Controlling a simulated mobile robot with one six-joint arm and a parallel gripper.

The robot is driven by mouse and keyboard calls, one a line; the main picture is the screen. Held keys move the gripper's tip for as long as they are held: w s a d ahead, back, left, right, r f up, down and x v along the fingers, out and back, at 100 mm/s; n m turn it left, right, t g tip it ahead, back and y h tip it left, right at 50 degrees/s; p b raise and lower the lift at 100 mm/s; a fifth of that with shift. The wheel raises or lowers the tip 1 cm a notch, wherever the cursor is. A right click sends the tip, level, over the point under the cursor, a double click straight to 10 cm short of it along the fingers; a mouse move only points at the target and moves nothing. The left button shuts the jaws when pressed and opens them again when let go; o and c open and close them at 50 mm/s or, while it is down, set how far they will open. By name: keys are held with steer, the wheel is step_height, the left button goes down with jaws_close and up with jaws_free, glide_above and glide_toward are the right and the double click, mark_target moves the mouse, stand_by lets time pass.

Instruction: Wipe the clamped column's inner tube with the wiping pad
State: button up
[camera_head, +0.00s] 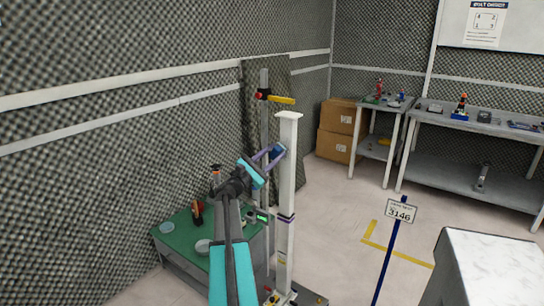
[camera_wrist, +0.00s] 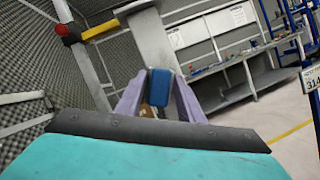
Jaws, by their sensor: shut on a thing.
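A tall white column (camera_head: 288,175) stands upright in the middle of the head view, with a flat cap on top and a dark purple band lower down. Its upper tube (camera_wrist: 150,42) rises behind the pad in the wrist view. My gripper (camera_head: 277,151) has purple fingers, also in the wrist view (camera_wrist: 160,95), shut on the blue wiping pad (camera_wrist: 159,87). The pad is at the left side of the upper tube, below the cap, in the head view. I cannot tell whether it touches the tube. The column's foot is partly out of frame.
A grey post (camera_head: 264,130) with a red-and-yellow fitting (camera_head: 275,97) stands close behind the column. A green-topped table (camera_head: 182,240) with small items is at left. A sign 3146 (camera_head: 401,211) stands at right. Cardboard boxes (camera_head: 336,146) and workbenches (camera_head: 470,175) are farther back.

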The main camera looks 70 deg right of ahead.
steer(key=shift+s+d, duration=0.1)
steer(key=shift+d, duration=0.35)
stand_by(0.4)
steer(key=shift+s+a+b, duration=0.25)
steer(key=shift+s+a, duration=0.05)
steer(key=shift+s, duration=0.65)
steer(key=shift+s+a+b, duration=0.25)
steer(key=shift+s+a, duration=0.05)
steer(key=shift+s, duration=0.65)
steer(key=shift+d, duration=0.15)
steer(key=shift+w+d+b, duration=0.15)
steer(key=shift+w+d, duration=0.05)
steer(key=shift+w, duration=0.75)
steer(key=shift+w+d+b, duration=0.15)
steer(key=shift+w+d, duration=0.05)
steer(key=shift+w, duration=0.75)
steer(key=shift+r, duration=0.15)
steer(key=shift+d+r+p, duration=0.15)
steer(key=shift+r+p, duration=0.25)
steer(key=shift+r, duration=0.5)
